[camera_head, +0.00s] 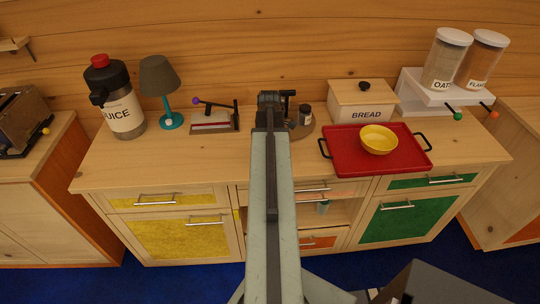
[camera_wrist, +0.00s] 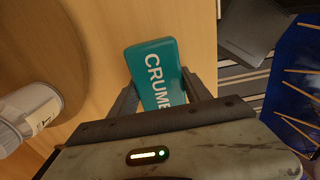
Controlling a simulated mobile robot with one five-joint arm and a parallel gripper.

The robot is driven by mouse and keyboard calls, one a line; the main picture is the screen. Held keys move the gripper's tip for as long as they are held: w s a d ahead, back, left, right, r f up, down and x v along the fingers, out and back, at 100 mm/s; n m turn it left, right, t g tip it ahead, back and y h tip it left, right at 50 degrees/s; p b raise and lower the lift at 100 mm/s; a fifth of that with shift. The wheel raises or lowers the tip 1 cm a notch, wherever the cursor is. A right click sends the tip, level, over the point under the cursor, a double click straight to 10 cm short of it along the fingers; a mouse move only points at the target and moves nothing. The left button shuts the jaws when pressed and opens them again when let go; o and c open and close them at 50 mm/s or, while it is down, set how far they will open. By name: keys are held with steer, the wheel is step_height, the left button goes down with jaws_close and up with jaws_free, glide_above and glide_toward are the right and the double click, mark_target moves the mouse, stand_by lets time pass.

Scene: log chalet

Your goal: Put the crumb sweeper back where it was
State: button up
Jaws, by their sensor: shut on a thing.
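The crumb sweeper (camera_wrist: 153,62) is a teal block with white lettering that reads "CRUMB" before it is cut off by my gripper. It lies between the two dark fingers of my gripper (camera_wrist: 160,88), which is shut on it. Pale wood lies behind it in the wrist view. In the head view my gripper (camera_head: 276,99) is over the back middle of the wooden counter (camera_head: 215,165), and my arm hides the sweeper there. I cannot tell whether the sweeper touches the wood.
A round wooden board (camera_wrist: 45,40) and a white-lidded jar (camera_wrist: 30,112) are left in the wrist view. On the counter stand a juice jug (camera_head: 117,97), lamp (camera_head: 160,85), small stand (camera_head: 213,121), bread box (camera_head: 361,101) and red tray (camera_head: 345,159) with a yellow bowl (camera_head: 378,140). The counter's left front is clear.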

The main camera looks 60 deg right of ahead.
steer(key=o, duration=1.6)
steer(key=shift+a, duration=0.1)
steer(key=shift+s+f, duration=0.1)
step_height(320, 180, up, 12)
steer(key=p, duration=1.2)
steer(key=shift+r, duration=0.25)
